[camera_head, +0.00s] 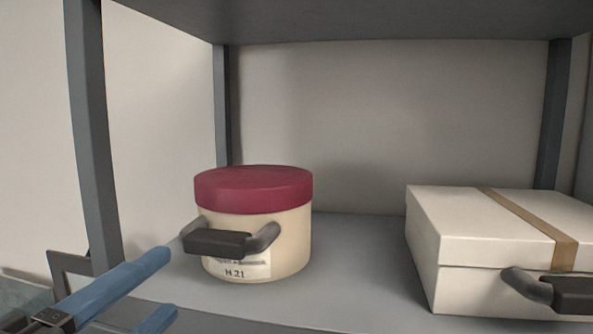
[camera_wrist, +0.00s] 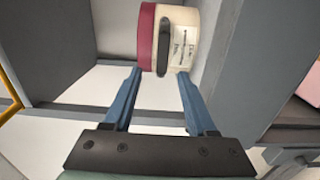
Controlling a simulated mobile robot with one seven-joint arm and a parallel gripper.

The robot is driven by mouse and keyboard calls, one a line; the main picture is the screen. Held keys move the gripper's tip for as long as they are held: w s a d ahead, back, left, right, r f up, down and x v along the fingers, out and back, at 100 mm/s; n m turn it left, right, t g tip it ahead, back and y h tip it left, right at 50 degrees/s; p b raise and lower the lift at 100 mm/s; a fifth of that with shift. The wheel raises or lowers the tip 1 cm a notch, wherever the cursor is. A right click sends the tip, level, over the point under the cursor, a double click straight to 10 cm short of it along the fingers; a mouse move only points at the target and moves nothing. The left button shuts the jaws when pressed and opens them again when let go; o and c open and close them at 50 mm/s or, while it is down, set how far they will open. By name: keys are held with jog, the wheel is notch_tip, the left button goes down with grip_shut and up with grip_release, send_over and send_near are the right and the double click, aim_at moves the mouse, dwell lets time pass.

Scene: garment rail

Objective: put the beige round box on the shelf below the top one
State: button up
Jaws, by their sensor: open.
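The beige round box (camera_head: 295,240) has a dark red lid, a dark handle (camera_head: 217,242) and a label on its front. It stands upright on a grey shelf (camera_head: 350,275), with another shelf board (camera_head: 400,18) above. My gripper (camera_head: 166,287) is open and empty at the lower left, in front of the box and left of its handle. In the wrist view the box (camera_wrist: 181,16) appears turned on its side, and its handle lies ahead of the gap between my blue fingers (camera_wrist: 160,76). The fingers look apart from the handle; the exact distance is unclear.
A white rectangular box (camera_head: 480,235) with a tan strap and dark handle stands on the same shelf at the right. Shelf posts (camera_head: 92,130) rise at the left and back. Bare shelf lies between the boxes. A yellow bar (camera_wrist: 9,102) shows in the wrist view.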

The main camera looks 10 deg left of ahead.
jog(key=w+d+r+m+t, duration=0.4)
jog(key=d+r+m, duration=0.3)
jog(key=r, duration=0.1)
jog(key=s+d+r+m+t+y, duration=0.1)
jog(key=s+d+r+m+t, duration=0.2)
jog(key=d+r+m+t, duration=0.2)
jog(key=d+r+m, duration=0.3)
jog(key=d+m, duration=0.2)
jog(key=shift+s, duration=0.4)
jog(key=shift+d, duration=0.1)
